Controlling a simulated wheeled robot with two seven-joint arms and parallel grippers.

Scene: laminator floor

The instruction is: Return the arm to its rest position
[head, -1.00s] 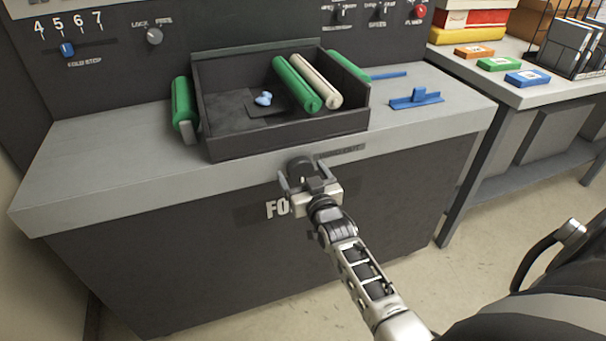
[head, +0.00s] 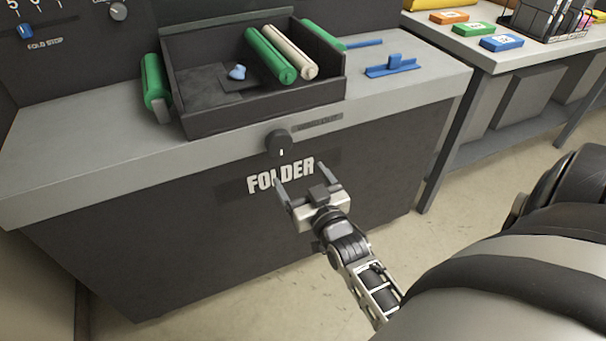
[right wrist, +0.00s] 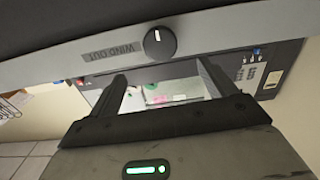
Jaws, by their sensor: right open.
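My right gripper (head: 306,181) is open and empty in front of the dark folder cabinet, over the word FOLDER (head: 281,176) in the head view. A dark round knob (head: 279,142) sits on the cabinet's front edge above and beyond the fingertips, apart from them. In the right wrist view, the knob (right wrist: 159,43) stands beside the label WIND OUT, and the two open fingers (right wrist: 161,84) have nothing between them. My left gripper is in neither view.
A dark tray (head: 262,112) on the grey worktop holds green and pale rollers and a small blue thing. A blue bracket (head: 391,67) lies to its right. A side bench (head: 530,56) carries coloured boxes and a wire rack. Floor (head: 445,245) shows between cabinet and my body.

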